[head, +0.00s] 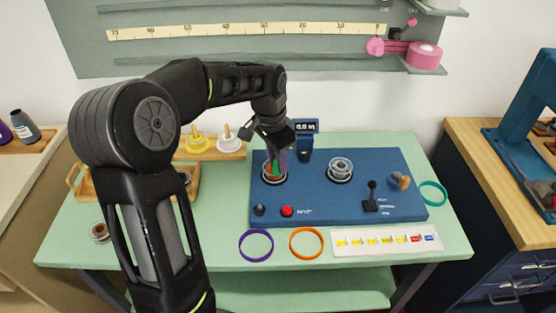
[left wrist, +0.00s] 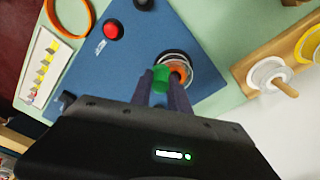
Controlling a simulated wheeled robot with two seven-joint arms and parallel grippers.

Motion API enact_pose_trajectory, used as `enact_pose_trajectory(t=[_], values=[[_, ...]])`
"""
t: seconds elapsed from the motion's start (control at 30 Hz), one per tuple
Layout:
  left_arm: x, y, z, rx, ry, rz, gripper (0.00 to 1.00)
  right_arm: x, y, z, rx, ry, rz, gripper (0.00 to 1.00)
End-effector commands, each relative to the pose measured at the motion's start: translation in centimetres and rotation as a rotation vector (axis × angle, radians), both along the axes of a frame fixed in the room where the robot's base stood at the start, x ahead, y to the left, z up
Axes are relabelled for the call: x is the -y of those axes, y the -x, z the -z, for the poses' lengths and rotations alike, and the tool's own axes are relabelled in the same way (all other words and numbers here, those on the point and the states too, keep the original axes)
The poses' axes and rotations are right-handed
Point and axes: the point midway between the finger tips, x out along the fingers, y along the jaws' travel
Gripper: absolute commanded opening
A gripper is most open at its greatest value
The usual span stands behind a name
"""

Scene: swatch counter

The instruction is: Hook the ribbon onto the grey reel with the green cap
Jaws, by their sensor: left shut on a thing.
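My left gripper (head: 276,160) comes down over the left seat of the blue machine (head: 315,211). It is shut on the green cap of a reel (head: 274,173), whose orange-brown inside and pale rim show around the fingertips. In the left wrist view the green cap (left wrist: 161,76) is between the fingers of my left gripper (left wrist: 162,88); the fingers hide part of the reel. A clear grey reel (head: 340,167) sits on the machine's right seat, with no green cap visible on it. Pink ribbon (head: 397,47) shows beside a pink roll (head: 424,54) on the wall board. My right gripper is out of view.
A purple ring (head: 256,245), an orange ring (head: 306,242) and a white strip of coloured swatches (head: 385,242) lie at the front. A teal ring (head: 433,193) is at the right. A wooden rack (head: 210,146) with yellow and white spools stands behind. The machine has a black lever (head: 371,195).

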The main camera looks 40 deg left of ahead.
Motion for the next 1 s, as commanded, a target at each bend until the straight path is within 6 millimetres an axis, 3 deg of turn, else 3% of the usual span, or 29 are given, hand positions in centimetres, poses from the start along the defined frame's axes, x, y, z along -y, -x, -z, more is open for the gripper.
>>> enact_pose_trajectory(t=[1.0], values=[[0.0, 0.4, 2.0, -0.015, 0.005, -0.002, 0.00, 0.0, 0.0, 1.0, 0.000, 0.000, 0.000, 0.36]])
